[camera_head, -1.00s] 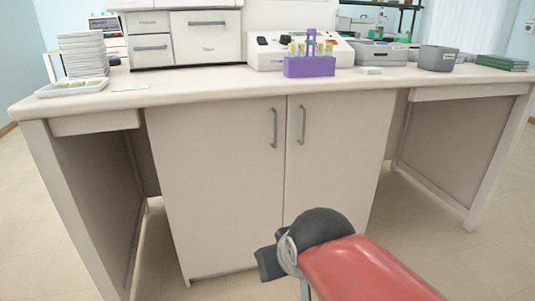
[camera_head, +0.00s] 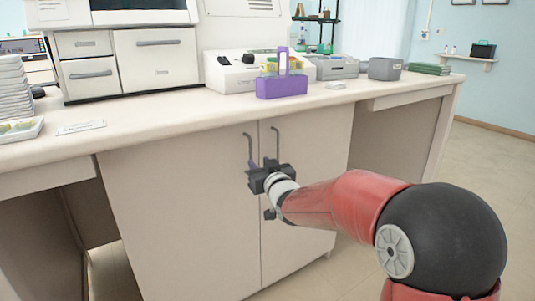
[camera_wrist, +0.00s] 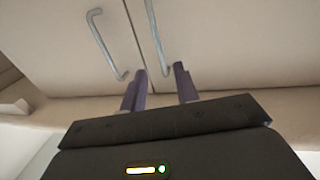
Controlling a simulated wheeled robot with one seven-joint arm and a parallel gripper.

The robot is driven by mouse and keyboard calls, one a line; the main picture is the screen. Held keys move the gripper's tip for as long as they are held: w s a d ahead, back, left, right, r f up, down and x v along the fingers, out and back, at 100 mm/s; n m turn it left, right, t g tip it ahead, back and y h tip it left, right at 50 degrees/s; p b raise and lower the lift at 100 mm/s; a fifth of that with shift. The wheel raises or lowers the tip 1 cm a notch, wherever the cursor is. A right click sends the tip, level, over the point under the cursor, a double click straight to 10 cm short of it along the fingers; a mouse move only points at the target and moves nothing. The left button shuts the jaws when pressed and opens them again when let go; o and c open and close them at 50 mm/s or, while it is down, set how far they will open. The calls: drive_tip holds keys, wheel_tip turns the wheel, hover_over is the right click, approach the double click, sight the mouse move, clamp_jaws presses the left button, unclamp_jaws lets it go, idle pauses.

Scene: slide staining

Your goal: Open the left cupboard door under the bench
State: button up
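The left cupboard door (camera_head: 185,215) is shut under the bench. Its grey bar handle (camera_head: 248,148) is upright near the seam with the right door (camera_head: 310,160). My gripper (camera_head: 258,170) is at the lower end of the handles, in front of the doors, and hides part of them. In the wrist view, which looks upside down, the two purple fingers of my gripper (camera_wrist: 160,75) are apart. The left door's handle (camera_wrist: 154,32) appears there on the right, its end between the fingertips in the picture. I cannot tell whether they touch it.
The bench top (camera_head: 180,118) overhangs the doors. On it are a purple rack (camera_head: 282,87) with tubes, a white machine (camera_head: 232,75), a grey bowl (camera_head: 384,69) and stacked white dishes (camera_head: 12,90). Open knee space lies on both sides of the cupboard.

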sight(251, 153)
drive_tip(key=p+x, duration=0.1)
drive_tip(key=x, duration=0.6)
drive_tip(key=shift+a, duration=0.1)
drive_tip(key=shift+c, duration=0.4)
clamp_jaws()
